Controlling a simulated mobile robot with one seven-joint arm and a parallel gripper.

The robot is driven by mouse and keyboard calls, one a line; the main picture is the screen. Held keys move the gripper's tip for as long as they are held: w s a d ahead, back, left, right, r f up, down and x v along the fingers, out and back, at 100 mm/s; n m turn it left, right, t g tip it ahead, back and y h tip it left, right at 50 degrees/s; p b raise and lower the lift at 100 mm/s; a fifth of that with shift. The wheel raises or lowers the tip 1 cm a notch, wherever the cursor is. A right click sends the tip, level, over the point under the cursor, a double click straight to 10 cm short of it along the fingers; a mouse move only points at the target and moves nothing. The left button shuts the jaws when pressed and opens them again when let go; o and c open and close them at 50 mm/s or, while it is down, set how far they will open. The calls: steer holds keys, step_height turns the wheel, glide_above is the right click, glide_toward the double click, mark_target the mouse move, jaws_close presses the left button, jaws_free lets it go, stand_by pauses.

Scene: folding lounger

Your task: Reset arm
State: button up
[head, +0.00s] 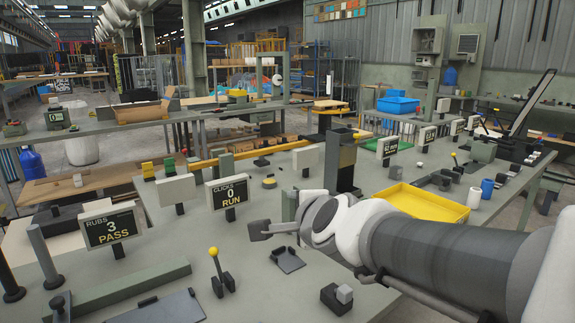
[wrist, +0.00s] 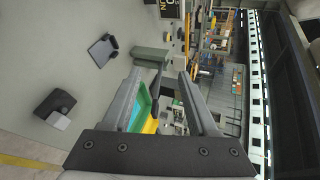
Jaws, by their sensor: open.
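My arm reaches in from the right edge of the head view, low over the grey workbench (head: 225,262). My gripper (head: 256,232) is at its left end, above the bench top and just behind a dark flat plate with a small upright (head: 287,260). In the wrist view the two fingers of my gripper (wrist: 160,76) stand apart. Nothing is clearly held between them; green, blue and yellow surfaces show in the gap. The dark plate also shows in the wrist view (wrist: 103,50), clear of the fingers.
A yellow-knobbed lever (head: 214,252) and a small block on a dark base (head: 338,297) stand in front. Signs reading "RUBS 3 PASS" (head: 110,228) and "CLICKS 0 RUN" (head: 227,194) stand left. A dark post (head: 346,165) rises behind my arm, near a yellow tray (head: 425,203).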

steer(key=s+d+f+n+g+h, duration=0.2)
steer(key=s+d+f+n+g, duration=0.15)
steer(key=s+d+n, duration=0.4)
steer(key=s+d+f+n+g+h, duration=0.1)
steer(key=s+d+f+n+g, duration=0.2)
steer(key=s+d+f+n, duration=0.7)
steer(key=s+a+r+p, duration=0.1)
steer(key=a+r+p, duration=0.1)
steer(key=r+p, duration=0.7)
steer(key=s+a+r+m+p, duration=0.1)
steer(key=s+a+r+p, duration=0.1)
steer(key=r+p, duration=0.8)
step_height(320, 180, up, 5)
steer(key=shift+a+f+g, duration=0.1)
steer(key=shift+a+g, duration=0.25)
steer(key=shift+a, duration=0.1)
